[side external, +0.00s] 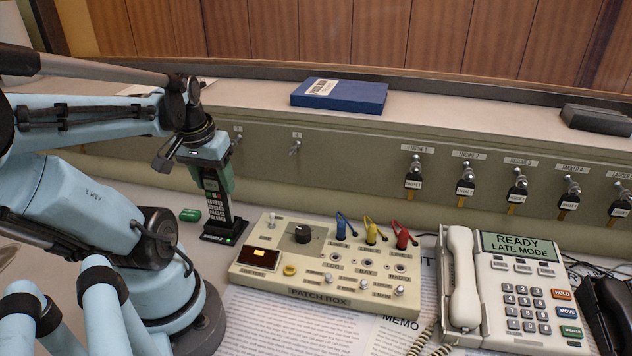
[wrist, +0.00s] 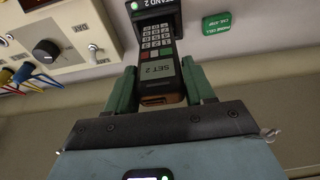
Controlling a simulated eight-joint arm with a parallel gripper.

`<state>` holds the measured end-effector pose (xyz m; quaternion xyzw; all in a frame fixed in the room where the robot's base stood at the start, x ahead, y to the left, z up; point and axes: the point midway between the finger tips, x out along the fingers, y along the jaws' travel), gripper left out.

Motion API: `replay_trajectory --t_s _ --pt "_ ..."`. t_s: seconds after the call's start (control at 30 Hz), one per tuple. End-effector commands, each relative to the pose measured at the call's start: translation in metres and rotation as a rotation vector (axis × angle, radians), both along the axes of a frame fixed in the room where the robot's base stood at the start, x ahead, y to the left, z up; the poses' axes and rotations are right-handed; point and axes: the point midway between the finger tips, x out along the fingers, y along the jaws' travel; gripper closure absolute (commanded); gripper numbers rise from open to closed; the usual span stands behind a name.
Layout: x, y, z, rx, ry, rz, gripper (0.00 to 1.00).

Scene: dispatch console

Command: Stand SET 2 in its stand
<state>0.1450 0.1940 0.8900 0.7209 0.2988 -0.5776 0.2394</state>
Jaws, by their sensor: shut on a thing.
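SET 2 is a dark handset (side external: 216,207) with a keypad, upright in the side view. The wrist view shows its "SET 2" label and keys (wrist: 157,68). My gripper (side external: 214,178) is shut on its upper end, a green finger on each side in the wrist view (wrist: 160,82). The black stand (side external: 224,234) is directly below the handset; its "STAND 2" label (wrist: 155,3) shows at the top edge of the wrist view. The handset's lower end is at the stand, but I cannot tell whether it is fully seated.
The patch box (side external: 320,270) with coloured plugs is right of the stand. A small green tag (side external: 190,215) lies left of it. A desk phone (side external: 520,290) is farther right. Keys hang on the back panel (side external: 350,165). A blue book (side external: 340,97) lies on the ledge.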

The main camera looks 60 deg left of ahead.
Motion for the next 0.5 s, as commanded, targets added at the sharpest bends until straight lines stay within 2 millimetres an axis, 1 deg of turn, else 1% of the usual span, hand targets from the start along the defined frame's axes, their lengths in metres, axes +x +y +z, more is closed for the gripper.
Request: replay_trajectory --t_s 0.1,0.13,0.3,0.5 --pt "0.0001 0.0001 -0.0013 0.000 0.000 0.000 0.83" --pt "0.0001 0.0001 -0.0012 0.000 0.000 0.000 0.44" --pt "0.0001 0.0001 -0.0012 0.000 0.000 0.000 0.18" --pt "0.0000 0.0000 -0.0012 0.000 0.000 0.000 0.17"
